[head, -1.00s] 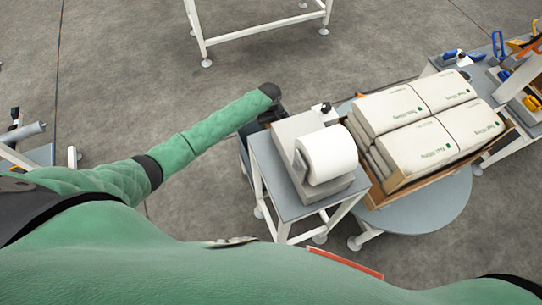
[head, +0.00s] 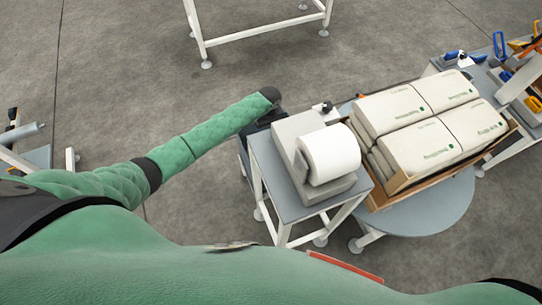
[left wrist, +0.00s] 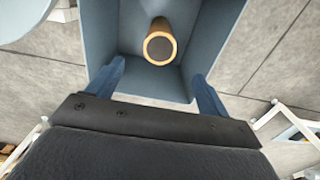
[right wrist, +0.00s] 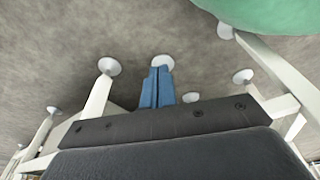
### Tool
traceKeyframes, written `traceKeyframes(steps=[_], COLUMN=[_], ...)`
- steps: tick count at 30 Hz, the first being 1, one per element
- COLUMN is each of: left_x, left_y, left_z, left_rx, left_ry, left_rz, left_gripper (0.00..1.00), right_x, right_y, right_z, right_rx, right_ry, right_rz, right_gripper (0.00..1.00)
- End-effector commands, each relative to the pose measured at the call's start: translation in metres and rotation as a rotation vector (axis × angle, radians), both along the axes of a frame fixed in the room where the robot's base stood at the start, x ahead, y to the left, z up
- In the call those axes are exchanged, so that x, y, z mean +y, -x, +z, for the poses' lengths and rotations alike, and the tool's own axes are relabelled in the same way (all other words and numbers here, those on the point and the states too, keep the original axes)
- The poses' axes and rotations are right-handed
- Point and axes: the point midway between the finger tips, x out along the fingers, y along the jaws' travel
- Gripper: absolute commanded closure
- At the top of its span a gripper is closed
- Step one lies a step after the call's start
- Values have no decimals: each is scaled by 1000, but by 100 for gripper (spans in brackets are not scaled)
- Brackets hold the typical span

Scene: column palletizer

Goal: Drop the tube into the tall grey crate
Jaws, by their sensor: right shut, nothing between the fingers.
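The tube (left wrist: 160,46) shows end-on in the left wrist view, a tan ring with a dark hollow middle. It is inside the tall grey crate (left wrist: 215,45), whose blue-grey walls surround it. My left gripper (left wrist: 158,70) is open over the near side of the crate, its blue fingers spread wide and apart from the tube. In the head view my left arm reaches to the crate beside the small table, and the tube is hidden there. My right gripper (right wrist: 159,72) is shut and empty, pointing at bare floor between white table legs.
A small table (head: 291,205) carries a grey device with a white roll (head: 330,155). Right of it, white sacks (head: 425,150) lie in a wooden tray on a round grey turntable (head: 435,212). A tool bench stands at the far right.

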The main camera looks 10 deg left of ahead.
Motion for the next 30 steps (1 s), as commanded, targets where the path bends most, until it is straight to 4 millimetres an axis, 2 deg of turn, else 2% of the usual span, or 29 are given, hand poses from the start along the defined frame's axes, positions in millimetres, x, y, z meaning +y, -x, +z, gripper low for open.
traceKeyframes(steps=[10,12,15,22,30], left_x=[0,0,0,0,0], left_y=[0,0,0,0,0], left_z=[5,12,26,61,77], left_rx=[0,-1,-3,-1,0], left_ry=[0,2,2,2,0], left_rz=[0,-1,-1,0,0], left_gripper=[21,21,21,21,21], right_x=[-1,1,14,19,21], right_y=[1,-1,-5,-15,-19], right_z=[-3,-2,12,30,40], right_rx=[5,7,11,23,30], right_ry=[1,-1,-13,-16,-17], right_rz=[0,-1,-4,-10,-11], right_gripper=[100,100,100,100,100])
